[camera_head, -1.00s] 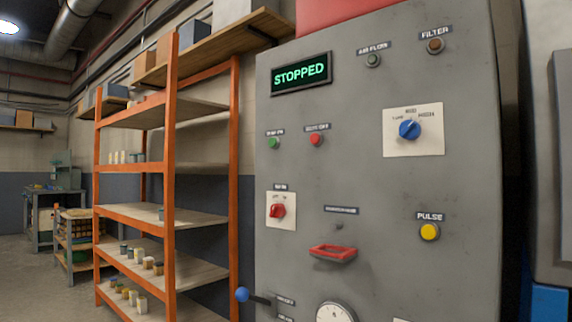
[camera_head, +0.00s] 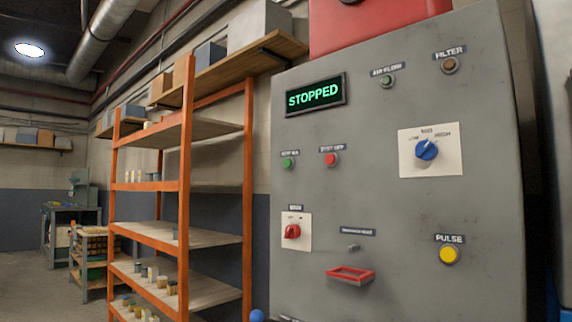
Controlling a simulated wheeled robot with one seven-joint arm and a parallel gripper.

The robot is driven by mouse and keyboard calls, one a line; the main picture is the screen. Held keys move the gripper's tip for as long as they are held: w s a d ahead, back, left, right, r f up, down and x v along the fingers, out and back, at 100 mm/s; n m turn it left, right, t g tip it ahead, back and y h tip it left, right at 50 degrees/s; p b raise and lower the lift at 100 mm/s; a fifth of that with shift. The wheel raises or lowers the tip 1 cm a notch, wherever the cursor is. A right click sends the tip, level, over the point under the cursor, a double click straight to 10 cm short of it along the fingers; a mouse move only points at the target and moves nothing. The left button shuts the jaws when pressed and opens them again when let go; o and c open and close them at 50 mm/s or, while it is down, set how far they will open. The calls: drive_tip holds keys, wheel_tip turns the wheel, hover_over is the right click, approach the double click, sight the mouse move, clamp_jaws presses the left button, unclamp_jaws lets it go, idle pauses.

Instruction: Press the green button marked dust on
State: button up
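The green button (camera_head: 288,163) is a small round button at the upper left of the grey control panel (camera_head: 390,230), under the lit display (camera_head: 315,95) that reads STOPPED. The small label above it is too blurred to read surely. A red button (camera_head: 331,160) with its own blurred label sits just to its right. My gripper is not in view, and nothing covers the buttons.
The panel also has a red rotary switch (camera_head: 292,231), a blue selector knob (camera_head: 426,150), a yellow PULSE button (camera_head: 449,254) and a red-framed part (camera_head: 350,275). Orange shelving (camera_head: 186,160) stands to the left. Open floor lies at far left.

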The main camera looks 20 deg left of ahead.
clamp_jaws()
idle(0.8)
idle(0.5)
